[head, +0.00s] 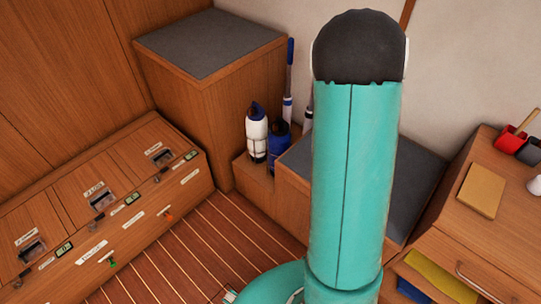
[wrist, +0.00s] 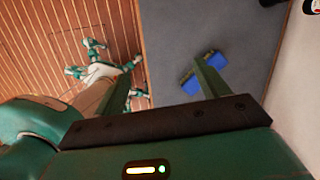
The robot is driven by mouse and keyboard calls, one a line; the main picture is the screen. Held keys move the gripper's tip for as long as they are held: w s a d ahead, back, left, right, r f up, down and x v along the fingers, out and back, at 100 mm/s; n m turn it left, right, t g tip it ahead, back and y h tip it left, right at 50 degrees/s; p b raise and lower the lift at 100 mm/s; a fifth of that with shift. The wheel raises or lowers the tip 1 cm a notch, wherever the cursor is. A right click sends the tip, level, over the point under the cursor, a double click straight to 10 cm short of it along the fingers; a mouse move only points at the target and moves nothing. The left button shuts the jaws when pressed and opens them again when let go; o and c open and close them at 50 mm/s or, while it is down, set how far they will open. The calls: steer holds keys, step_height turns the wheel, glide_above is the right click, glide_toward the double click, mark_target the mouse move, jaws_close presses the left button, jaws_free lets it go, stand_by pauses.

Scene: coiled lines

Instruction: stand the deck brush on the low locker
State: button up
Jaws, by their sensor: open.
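The low locker (head: 420,185) has a grey top and stands behind my arm in the head view, which hides much of it. Its grey top (wrist: 172,32) also fills the middle of the wrist view. Blue block-like pieces (wrist: 189,84) show on that top on both sides of my right finger; they look like the deck brush's head, partly covered by the finger. No handle on them is visible. My gripper (wrist: 163,72) is open above the locker's left edge, with nothing seen between the fingers. In the head view my gripper is hidden.
A white fender (head: 257,135) and a blue fender (head: 279,145) stand left of the low locker. A blue-topped pole (head: 290,70) rises behind them. A taller grey-topped locker (head: 210,42) is at the back. A desk (head: 450,215) stands right. The plank floor (head: 200,245) is clear.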

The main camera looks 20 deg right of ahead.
steer(key=s+a+r+n, duration=0.2)
steer(key=a+r+n, duration=0.25)
steer(key=a, duration=0.25)
steer(key=s+a+r+n+t, duration=0.1)
steer(key=s+a+r+n, duration=0.1)
steer(key=a+r+n, duration=0.4)
steer(key=s+a+r+n, duration=0.15)
steer(key=a+n, duration=0.25)
steer(key=a, duration=0.4)
steer(key=s+a+r+n+t+h, duration=0.1)
steer(key=s+a+r+n+t, duration=0.1)
steer(key=s+a+n, duration=1)
steer(key=r+n, duration=0.1)
steer(key=n, duration=0.2)
steer(key=shift+s+t, duration=0.2)
steer(key=shift+t, duration=0.1)
steer(key=shift+a+r+n, duration=0.1)
steer(key=shift+n, duration=0.15)
